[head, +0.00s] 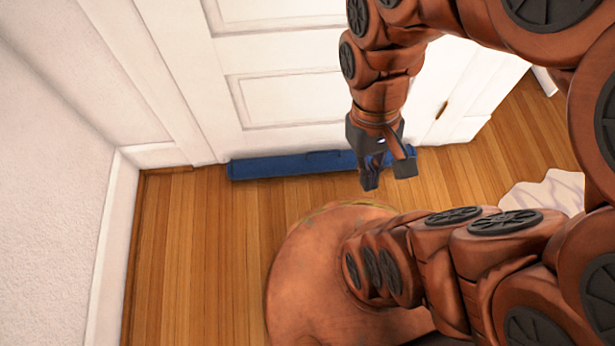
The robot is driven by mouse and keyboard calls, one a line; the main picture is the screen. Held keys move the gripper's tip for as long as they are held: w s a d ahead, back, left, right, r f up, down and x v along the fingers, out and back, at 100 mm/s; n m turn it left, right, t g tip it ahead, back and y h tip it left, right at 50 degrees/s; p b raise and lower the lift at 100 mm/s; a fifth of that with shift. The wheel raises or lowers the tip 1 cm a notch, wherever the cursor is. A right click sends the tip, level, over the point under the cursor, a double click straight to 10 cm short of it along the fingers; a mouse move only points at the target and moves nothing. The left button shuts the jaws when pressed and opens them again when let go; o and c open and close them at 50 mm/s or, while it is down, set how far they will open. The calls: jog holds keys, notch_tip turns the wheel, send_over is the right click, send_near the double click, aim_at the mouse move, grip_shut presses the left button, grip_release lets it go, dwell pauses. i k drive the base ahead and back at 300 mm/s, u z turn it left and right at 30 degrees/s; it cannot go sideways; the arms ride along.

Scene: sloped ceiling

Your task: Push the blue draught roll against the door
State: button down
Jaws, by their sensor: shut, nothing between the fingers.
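The blue draught roll (275,166) lies on the wooden floor along the foot of the white door (290,100). In this view its back side appears to touch the door or lie very close to it; a small gap cannot be ruled out. My gripper (386,178) hangs down in front of the roll's right part and hides some of it. Its fingers are shut with nothing between them. Whether the fingers touch the roll cannot be told from this angle.
A white wall with a skirting board (115,240) stands on the left. A pale crumpled cloth or sheet (545,192) lies on the floor at the right. The wooden floor (200,250) is clear left of my base and in front of the roll.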

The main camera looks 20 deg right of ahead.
aim_at(329, 160)
jog(key=u, duration=2.3)
jog(key=k, duration=1.05)
jog(key=z, duration=0.25)
